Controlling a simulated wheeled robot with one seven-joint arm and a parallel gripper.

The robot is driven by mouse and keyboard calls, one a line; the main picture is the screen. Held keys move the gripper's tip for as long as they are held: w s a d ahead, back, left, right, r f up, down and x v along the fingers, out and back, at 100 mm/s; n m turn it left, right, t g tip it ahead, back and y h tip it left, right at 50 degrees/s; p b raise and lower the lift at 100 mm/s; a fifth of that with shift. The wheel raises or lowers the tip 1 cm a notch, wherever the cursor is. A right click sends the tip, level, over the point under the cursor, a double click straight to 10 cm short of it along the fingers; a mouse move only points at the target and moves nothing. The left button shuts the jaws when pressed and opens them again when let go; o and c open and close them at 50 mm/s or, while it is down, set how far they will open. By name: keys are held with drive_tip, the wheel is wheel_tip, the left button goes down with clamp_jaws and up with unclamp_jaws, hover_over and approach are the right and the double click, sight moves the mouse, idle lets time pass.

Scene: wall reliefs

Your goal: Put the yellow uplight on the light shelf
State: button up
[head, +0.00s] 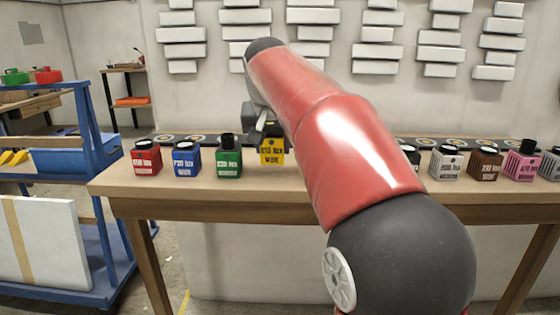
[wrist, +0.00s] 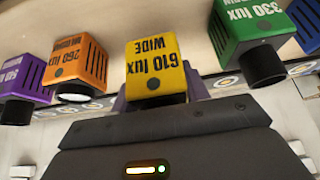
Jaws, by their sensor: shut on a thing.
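The yellow uplight (head: 272,153), marked "610 lux WIDE", is a small box at the bench's middle left, partly behind my arm. It also shows in the wrist view (wrist: 152,62), with its dark round end toward my gripper. My gripper (head: 262,130) is shut on it; in the wrist view its fingers (wrist: 157,97) are mostly hidden behind the uplight and the dark gripper body. Its base sits higher in the picture than the neighbours' bases; I cannot tell whether it touches the bench. A dark strip with round marks (head: 182,138), seemingly the light shelf, runs along the bench's back.
Red (head: 146,160), blue (head: 187,160) and green (head: 229,160) uplights stand left on the wooden bench (head: 130,183). White (head: 446,164), brown (head: 486,164) and pink (head: 521,162) ones stand right. Orange (wrist: 78,62) and purple (wrist: 25,75) ones show in the wrist view. Wall blocks (head: 375,52) rise behind.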

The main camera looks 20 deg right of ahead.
sight(273, 156)
drive_tip(key=shift+s+f+b, duration=0.1)
drive_tip(key=shift+f+b, duration=1.4)
drive_tip(key=shift+f, duration=0.15)
drive_tip(key=o, duration=1.1)
drive_tip(key=shift+c, duration=0.2)
drive_tip(key=shift+r, duration=0.15)
drive_tip(key=shift+r, duration=0.25)
drive_tip(key=p+v, duration=0.2)
drive_tip(key=v, duration=0.9)
drive_tip(key=shift+s+a+r, duration=0.1)
drive_tip(key=shift+s+r, duration=0.1)
drive_tip(key=shift+r, duration=0.05)
